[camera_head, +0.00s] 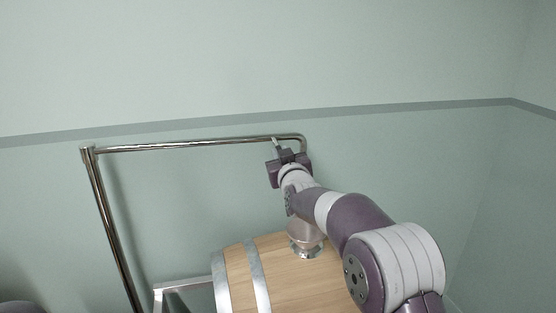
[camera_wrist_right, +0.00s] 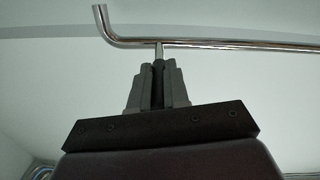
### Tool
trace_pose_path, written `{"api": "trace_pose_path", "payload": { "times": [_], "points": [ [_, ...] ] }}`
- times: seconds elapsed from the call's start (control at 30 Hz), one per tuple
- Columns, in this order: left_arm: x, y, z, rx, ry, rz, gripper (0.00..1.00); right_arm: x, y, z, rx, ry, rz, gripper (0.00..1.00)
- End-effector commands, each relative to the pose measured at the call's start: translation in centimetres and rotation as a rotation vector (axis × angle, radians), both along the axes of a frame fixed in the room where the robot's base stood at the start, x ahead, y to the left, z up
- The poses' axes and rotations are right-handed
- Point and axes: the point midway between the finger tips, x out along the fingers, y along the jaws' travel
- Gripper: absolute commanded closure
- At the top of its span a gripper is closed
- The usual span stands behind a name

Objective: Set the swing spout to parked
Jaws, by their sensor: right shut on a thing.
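The swing spout (camera_head: 190,147) is a shiny steel tube. It runs level from the top of an upright steel post (camera_head: 108,215) at the left to a bent end at the right, near my right arm. In the right wrist view the spout (camera_wrist_right: 235,46) crosses the top, with its bent open end at upper left. A thin peg (camera_wrist_right: 159,50) sticks out from the tube. My right gripper (camera_head: 279,150) is shut on this peg; its fingers (camera_wrist_right: 158,72) close around it just beside the tube. My left gripper is not in view.
A wooden barrel (camera_head: 290,275) with metal hoops lies below the spout's bent end, partly behind my right arm. A metal fitting (camera_head: 308,252) sits on top of it. A steel frame (camera_head: 183,284) stands at its left. Green walls (camera_head: 420,160) stand behind; the space between post and barrel looks open.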

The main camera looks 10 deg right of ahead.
Motion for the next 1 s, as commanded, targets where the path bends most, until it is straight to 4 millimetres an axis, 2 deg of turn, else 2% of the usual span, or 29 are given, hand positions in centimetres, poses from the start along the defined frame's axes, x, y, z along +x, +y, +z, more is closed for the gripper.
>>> {"api": "trace_pose_path", "payload": {
  "times": [0.07,0.1,0.13,0.17,0.43,0.57,0.8,1.0],
  "points": [
    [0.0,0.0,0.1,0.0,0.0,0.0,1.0,0.0,0.0,0.5,0.001,-0.009,0.0,1.0],
    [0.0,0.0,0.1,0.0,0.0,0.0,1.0,0.0,0.0,0.5,0.001,-0.01,0.0,0.71],
    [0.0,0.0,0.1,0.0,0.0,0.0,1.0,0.0,0.0,0.5,0.001,-0.009,0.0,0.62],
    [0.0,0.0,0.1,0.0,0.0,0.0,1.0,0.0,0.0,0.5,0.001,-0.009,0.0,0.6],
    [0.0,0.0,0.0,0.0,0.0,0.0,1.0,-0.1,0.0,0.2,0.0,-0.005,0.0,0.6],
    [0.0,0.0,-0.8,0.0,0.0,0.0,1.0,-1.2,-0.1,0.0,0.001,-0.006,0.0,0.6],
    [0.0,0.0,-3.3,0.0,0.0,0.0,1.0,-6.6,-0.6,-0.1,0.001,-0.01,0.001,0.6],
    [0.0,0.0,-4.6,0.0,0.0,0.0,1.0,-11.0,-1.1,0.1,0.002,-0.009,0.0,0.6]
  ]
}}
